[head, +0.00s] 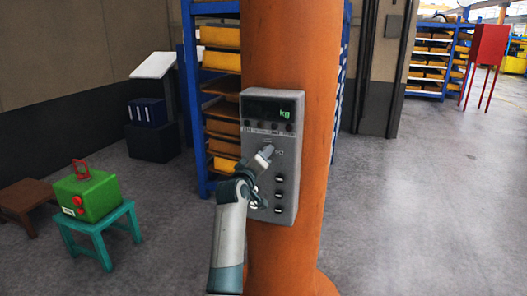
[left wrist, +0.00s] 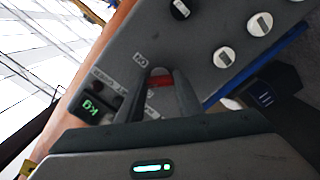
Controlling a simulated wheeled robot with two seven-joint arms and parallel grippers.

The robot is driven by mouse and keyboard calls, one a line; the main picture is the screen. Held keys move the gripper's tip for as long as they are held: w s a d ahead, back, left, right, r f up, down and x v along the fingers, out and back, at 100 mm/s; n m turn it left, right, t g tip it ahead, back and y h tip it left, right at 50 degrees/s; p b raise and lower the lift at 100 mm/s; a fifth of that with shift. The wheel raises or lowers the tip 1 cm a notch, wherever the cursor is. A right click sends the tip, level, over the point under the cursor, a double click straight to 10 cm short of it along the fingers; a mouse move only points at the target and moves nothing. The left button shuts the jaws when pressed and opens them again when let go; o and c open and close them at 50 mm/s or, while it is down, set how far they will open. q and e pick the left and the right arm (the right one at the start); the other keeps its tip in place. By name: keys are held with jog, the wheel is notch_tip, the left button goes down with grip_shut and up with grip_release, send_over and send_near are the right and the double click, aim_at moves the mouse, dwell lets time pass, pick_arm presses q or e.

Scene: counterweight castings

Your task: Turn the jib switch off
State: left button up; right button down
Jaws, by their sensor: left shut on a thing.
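A grey control box (head: 286,196) is fixed to the orange column, with a display reading "kg" in green at its top. It also shows tilted in the left wrist view (left wrist: 205,85). My left gripper (head: 266,154) is at the upper part of the box, below the display. In the left wrist view, the fingers (left wrist: 160,92) are shut on a switch with a red part (left wrist: 160,80) showing between them. An "ON" label is beside it. The fingers hide most of the switch, and I cannot read a jib label. My right gripper is not in view.
Several round knobs (left wrist: 223,57) sit lower on the box. The orange column (head: 282,45) stands before a blue rack (head: 190,100) with yellow bins. A green box (head: 88,195) stands on a teal stool (head: 100,228) at the left. The floor at the right is clear.

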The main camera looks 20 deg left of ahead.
pick_arm(q)
jog(key=shift+n+p, duration=2.45)
jog(key=shift+n, duration=1.45)
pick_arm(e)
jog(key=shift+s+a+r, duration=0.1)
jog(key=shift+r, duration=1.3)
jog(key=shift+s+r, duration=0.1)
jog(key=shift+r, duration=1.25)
pick_arm(q)
jog(key=o, duration=1.1)
jog(key=shift+s+f, duration=0.1)
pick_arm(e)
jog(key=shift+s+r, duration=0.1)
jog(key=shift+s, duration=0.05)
